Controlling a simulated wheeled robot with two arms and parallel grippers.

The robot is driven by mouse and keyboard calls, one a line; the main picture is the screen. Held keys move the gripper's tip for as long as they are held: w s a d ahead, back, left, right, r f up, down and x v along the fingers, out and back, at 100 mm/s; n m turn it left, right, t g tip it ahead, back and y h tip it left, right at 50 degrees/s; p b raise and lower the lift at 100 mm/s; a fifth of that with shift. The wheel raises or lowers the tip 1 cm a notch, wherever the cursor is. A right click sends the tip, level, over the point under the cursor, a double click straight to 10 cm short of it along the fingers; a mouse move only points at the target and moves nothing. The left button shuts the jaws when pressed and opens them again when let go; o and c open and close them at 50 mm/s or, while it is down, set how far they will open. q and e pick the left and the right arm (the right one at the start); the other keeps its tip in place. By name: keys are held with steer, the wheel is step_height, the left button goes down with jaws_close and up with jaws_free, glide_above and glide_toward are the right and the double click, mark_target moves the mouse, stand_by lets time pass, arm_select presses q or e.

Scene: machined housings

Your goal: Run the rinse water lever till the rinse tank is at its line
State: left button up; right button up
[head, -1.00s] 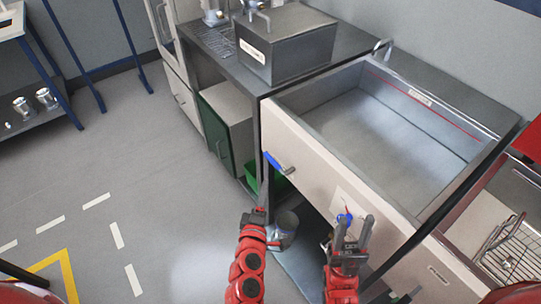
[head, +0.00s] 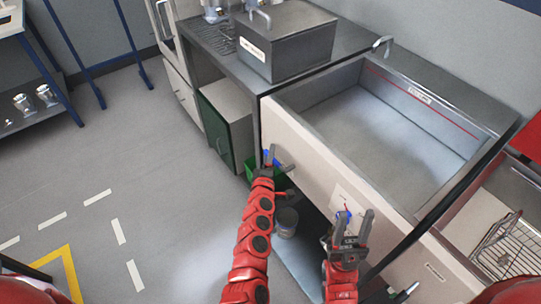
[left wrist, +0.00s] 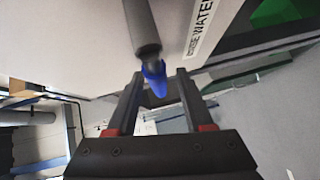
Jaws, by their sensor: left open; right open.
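The rinse tank (head: 452,178) is a large open grey basin with a red line along its inner far wall; its bottom looks plain grey, and I cannot tell the water level. The blue rinse water lever (head: 267,155) is on the pale front panel, mostly hidden by my left gripper (head: 273,158). In the left wrist view the blue lever tip (left wrist: 155,80) lies between the open fingers (left wrist: 158,88), beneath a grey pipe, beside a label ending in "WATER" (left wrist: 205,28).
A spout (head: 383,44) stands at the tank's back left edge. A grey lidded box (head: 290,45) sits on the counter to the left. A bucket (head: 286,222) and a green bin (head: 251,172) are below. A wire basket (head: 505,240) lies at right. Floor at left is clear.

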arm_select(q)
jaws_close()
stand_by(0.3)
stand_by(1.2)
